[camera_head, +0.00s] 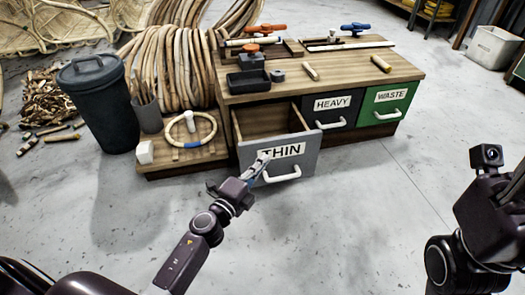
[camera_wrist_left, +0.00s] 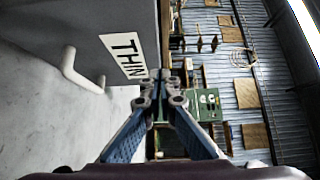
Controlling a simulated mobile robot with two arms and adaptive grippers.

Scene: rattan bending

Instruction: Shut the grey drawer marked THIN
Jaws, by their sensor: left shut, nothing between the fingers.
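The grey drawer marked THIN (camera_head: 302,160) is pulled out from the left of the wooden bench, and its open inside shows behind the front. Its white handle (camera_head: 282,175) is below the label. My left gripper (camera_head: 262,163) is shut and empty in front of the drawer face, over the left part of the label. In the left wrist view the drawer front (camera_wrist_left: 85,30) fills the upper left, with its handle (camera_wrist_left: 75,72) left of the shut fingertips (camera_wrist_left: 162,78). I cannot tell whether the fingertips touch the face. My right arm is at the right, its fingers out of view.
The black HEAVY drawer (camera_head: 330,116) and green WASTE drawer (camera_head: 384,108) are closed. Clamps and short rods lie on the bench top (camera_head: 345,80). A low wooden platform (camera_head: 160,168) with a rattan ring (camera_head: 190,128) and a dark bin (camera_head: 98,105) stand left. The front floor is clear.

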